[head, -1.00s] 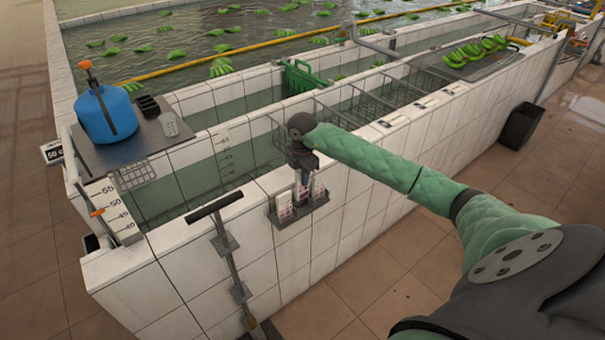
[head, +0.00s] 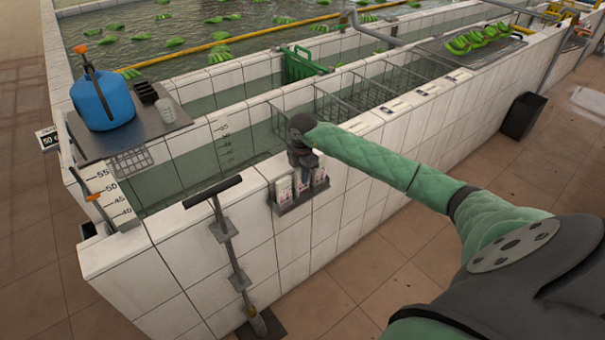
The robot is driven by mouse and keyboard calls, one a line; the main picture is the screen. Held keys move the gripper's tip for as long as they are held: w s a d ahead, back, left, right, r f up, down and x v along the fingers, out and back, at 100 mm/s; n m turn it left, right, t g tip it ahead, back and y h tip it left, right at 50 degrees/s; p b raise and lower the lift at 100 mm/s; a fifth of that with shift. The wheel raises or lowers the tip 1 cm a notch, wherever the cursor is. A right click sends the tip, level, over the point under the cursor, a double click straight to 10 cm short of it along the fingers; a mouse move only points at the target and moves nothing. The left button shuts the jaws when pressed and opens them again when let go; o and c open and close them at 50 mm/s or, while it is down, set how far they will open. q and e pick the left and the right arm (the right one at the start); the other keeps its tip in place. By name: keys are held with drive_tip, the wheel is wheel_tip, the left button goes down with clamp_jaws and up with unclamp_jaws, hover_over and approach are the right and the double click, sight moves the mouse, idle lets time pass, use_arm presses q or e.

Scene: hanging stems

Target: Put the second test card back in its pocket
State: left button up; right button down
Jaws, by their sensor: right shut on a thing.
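A dark holder (head: 290,208) with several white test cards is fixed to the outer face of the tiled wall. One card (head: 284,190) stands at its left and another (head: 319,176) at its right, both upright. My right gripper (head: 303,182) points down over the middle of the holder. It is shut on the middle card, which is mostly hidden by the fingers. I cannot tell how deep that card sits in its pocket. My left gripper is out of view.
The tiled wall top (head: 250,182) runs close behind the holder. A T-handled tool (head: 228,235) hangs on the wall to the left. A blue jug (head: 103,103) stands on a metal shelf. Open floor (head: 375,270) lies to the right.

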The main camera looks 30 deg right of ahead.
drive_tip(key=shift+f, duration=0.15)
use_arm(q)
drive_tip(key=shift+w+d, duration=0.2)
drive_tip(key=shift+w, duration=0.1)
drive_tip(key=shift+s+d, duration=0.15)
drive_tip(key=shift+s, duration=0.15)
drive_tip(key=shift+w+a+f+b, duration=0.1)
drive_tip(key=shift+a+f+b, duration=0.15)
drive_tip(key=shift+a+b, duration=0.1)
use_arm(e)
drive_tip(key=shift+f, duration=0.4)
drive_tip(key=c, duration=1.3)
unclamp_jaws()
